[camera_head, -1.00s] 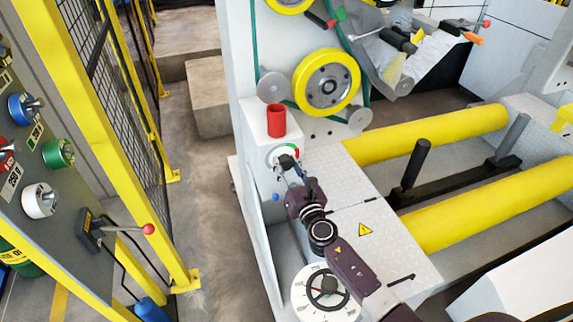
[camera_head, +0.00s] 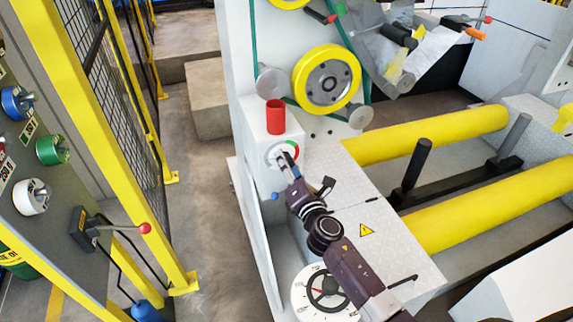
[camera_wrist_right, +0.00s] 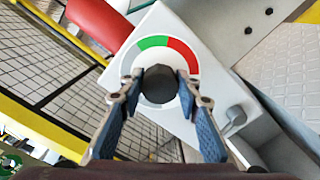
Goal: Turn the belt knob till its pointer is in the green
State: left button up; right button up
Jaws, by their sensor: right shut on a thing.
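The belt knob (camera_wrist_right: 160,84) is a dark round knob at the centre of a ring dial (camera_wrist_right: 148,56), which has a green part, a red part to its right and grey elsewhere. I cannot make out the pointer in the right wrist view. In the head view, the dial (camera_head: 293,147) is on the white housing below a red cylinder, and my gripper partly covers it. My right gripper (camera_head: 284,160) is shut on the knob; in the right wrist view its two fingers (camera_wrist_right: 160,77) press on opposite sides. My left gripper is not in view.
A red cylinder (camera_head: 275,117) stands on the housing just above the dial. A white scale dial (camera_head: 325,292) is lower down, partly behind my right arm. Yellow rollers (camera_head: 430,133) are at right. A control panel (camera_head: 70,190) and yellow fence posts are at left.

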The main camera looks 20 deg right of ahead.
jog(key=m, duration=0.3)
jog(key=shift+f+m+b, duration=0.1)
jog(key=shift+m+b, duration=0.2)
jog(key=shift+m, duration=0.1)
jog(key=m, duration=0.2)
jog(key=shift+m, duration=0.3)
jog(key=m, duration=0.2)
jog(key=shift+m, duration=0.4)
jog(key=m, duration=0.3)
jog(key=shift+f+m, duration=0.1)
jog(key=shift+m, duration=0.2)
jog(key=m+p, duration=0.1)
jog(key=m, duration=0.2)
jog(key=shift+m, duration=0.3)
jog(key=m+p, duration=0.1)
jog(key=m, duration=0.2)
jog(key=shift+m, duration=0.3)
jog(key=m+p, duration=0.1)
jog(key=m, duration=0.5)
jog(key=shift+a+f+p, duration=0.1)
jog(key=shift+f+p, duration=0.05)
jog(key=shift+p, duration=0.2)
